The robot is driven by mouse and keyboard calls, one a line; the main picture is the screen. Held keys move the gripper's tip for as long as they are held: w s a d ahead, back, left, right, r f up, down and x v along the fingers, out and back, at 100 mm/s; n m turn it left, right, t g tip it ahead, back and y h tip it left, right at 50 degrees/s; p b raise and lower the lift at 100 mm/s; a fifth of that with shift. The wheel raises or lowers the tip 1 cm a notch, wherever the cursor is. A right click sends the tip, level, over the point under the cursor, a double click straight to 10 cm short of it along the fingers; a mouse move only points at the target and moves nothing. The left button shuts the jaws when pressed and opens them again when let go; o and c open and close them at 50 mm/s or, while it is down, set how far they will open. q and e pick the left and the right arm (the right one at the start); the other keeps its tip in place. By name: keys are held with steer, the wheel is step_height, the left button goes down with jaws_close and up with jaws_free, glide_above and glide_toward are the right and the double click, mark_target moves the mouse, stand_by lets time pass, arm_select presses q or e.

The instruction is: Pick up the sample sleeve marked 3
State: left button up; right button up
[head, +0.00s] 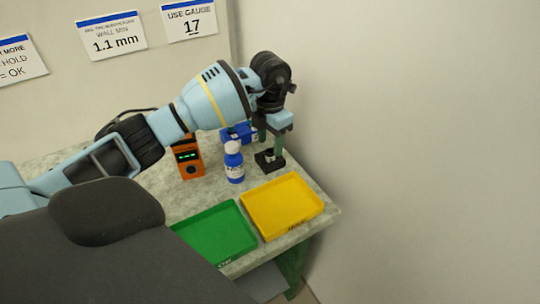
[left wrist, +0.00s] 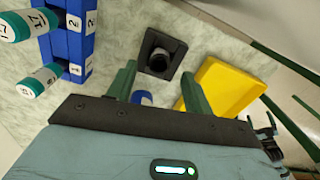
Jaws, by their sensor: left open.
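No sleeve with a readable 3 shows in either view. In the left wrist view, a blue rack (left wrist: 68,40) carries labels 1 and 2.
A blue-and-white bottle (head: 235,168) and an orange device (head: 188,160) with green lights stand left of the black stand. A green tray (head: 215,232) and a yellow tray (head: 283,205) lie at the front. A wall (head: 400,120) closes off the right.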

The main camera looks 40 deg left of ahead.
arm_select(q)
steer(key=shift+f, duration=1.45)
steer(key=c, duration=1)
steer(key=shift+r, duration=0.1)
steer(key=shift+c, duration=0.2)
steer(key=shift+r, duration=0.55)
step_height(320, 180, up, 2)
steer(key=shift+r, duration=0.25)
steer(key=s+d, duration=0.3)
steer(key=s, duration=0.4)
steer(key=s+d+r, duration=0.1)
steer(key=s+d, duration=0.2)
steer(key=s, duration=0.4)
steer(key=shift+s+d, duration=0.2)
steer(key=shift+s, duration=0.15)
